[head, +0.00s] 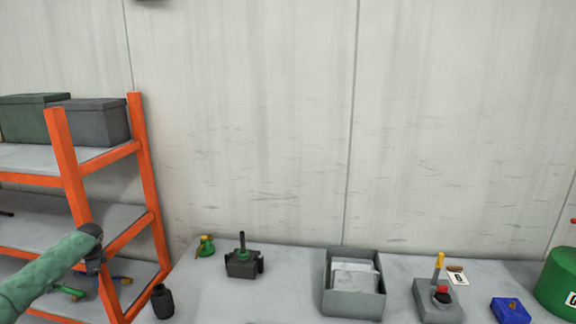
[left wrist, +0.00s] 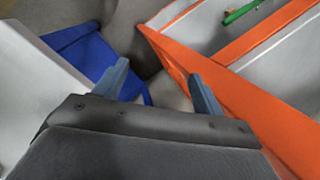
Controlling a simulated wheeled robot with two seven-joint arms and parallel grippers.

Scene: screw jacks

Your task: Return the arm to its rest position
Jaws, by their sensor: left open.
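My left arm, with a green sleeve, comes in from the left in the head view. Its dark end (head: 92,245) is in front of the orange shelf rack (head: 68,170). In the left wrist view my left gripper (left wrist: 158,71) has its two blue-grey fingers spread apart with nothing between them. The rack's orange frame (left wrist: 250,105) is close to the right finger in that view; I cannot tell whether they touch. My right gripper is not in view.
The grey table (head: 290,280) holds a dark jack-like device (head: 243,264), a small green-and-orange item (head: 205,246), a grey open box (head: 354,303), a lever unit (head: 437,303), a blue block (head: 510,311) and a green drum (head: 558,283). A black bottle-shaped item (head: 162,302) is near the rack.

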